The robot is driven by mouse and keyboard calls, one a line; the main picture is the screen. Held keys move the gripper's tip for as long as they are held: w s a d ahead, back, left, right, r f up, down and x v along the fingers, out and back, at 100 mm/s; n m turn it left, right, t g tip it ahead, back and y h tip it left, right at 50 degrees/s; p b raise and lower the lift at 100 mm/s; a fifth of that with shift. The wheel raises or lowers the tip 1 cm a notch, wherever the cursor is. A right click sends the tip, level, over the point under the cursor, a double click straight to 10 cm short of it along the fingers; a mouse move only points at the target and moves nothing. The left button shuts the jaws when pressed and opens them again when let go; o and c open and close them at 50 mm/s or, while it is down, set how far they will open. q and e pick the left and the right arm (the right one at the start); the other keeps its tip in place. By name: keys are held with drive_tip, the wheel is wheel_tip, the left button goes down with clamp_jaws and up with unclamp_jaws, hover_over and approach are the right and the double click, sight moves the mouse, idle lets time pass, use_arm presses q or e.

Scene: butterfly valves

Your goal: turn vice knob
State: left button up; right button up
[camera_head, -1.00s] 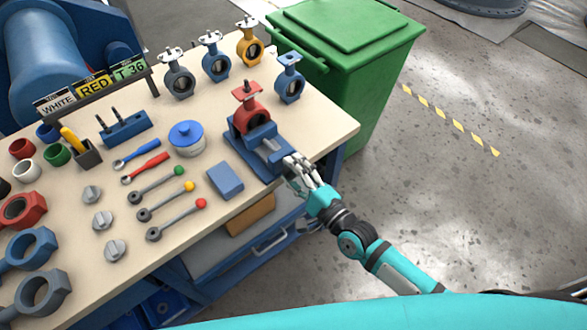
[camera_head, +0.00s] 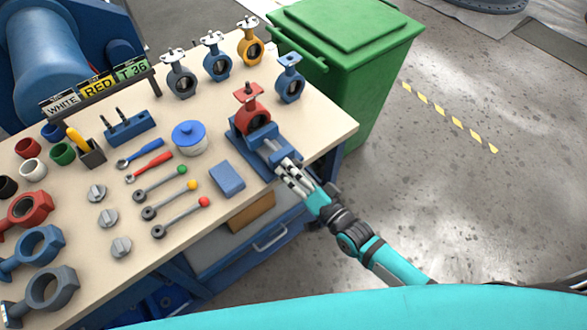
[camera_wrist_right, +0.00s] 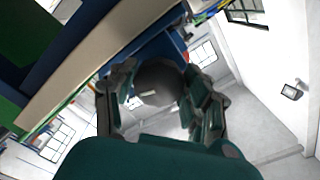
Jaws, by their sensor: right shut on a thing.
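The blue vice (camera_head: 243,152) stands at the table's front right edge, with a red butterfly valve (camera_head: 251,114) in its jaws. My right gripper (camera_head: 290,172) is at the vice's front end, over the table edge. In the right wrist view, the fingers of my right gripper (camera_wrist_right: 163,95) are closed around a round dark grey knob (camera_wrist_right: 158,82), the vice knob. In the head view the fingers hide the knob. My left gripper shows in neither view.
The table (camera_head: 325,128) holds several more valves at the back, a blue-lidded jar (camera_head: 189,138), a blue block (camera_head: 227,179) and hand tools left of the vice. A green bin (camera_head: 345,60) stands close behind the right table edge. The floor at the right is clear.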

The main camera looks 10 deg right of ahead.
drive_tip(key=n+p, duration=0.1)
drive_tip(key=n, duration=0.4)
drive_tip(key=shift+f+n, duration=0.1)
drive_tip(key=shift+n, duration=0.2)
drive_tip(key=n, duration=0.4)
drive_tip(key=shift+d+p, duration=0.1)
drive_tip(key=shift+p, duration=0.25)
drive_tip(key=n, duration=0.5)
drive_tip(key=shift+d+f, duration=0.1)
drive_tip(key=n, duration=0.4)
drive_tip(key=shift+w, duration=0.1)
drive_tip(key=shift+d+n, duration=0.1)
drive_tip(key=shift+n, duration=0.3)
drive_tip(key=o, duration=1.2)
drive_tip(key=shift+c, duration=0.2)
drive_tip(key=v, duration=1.2)
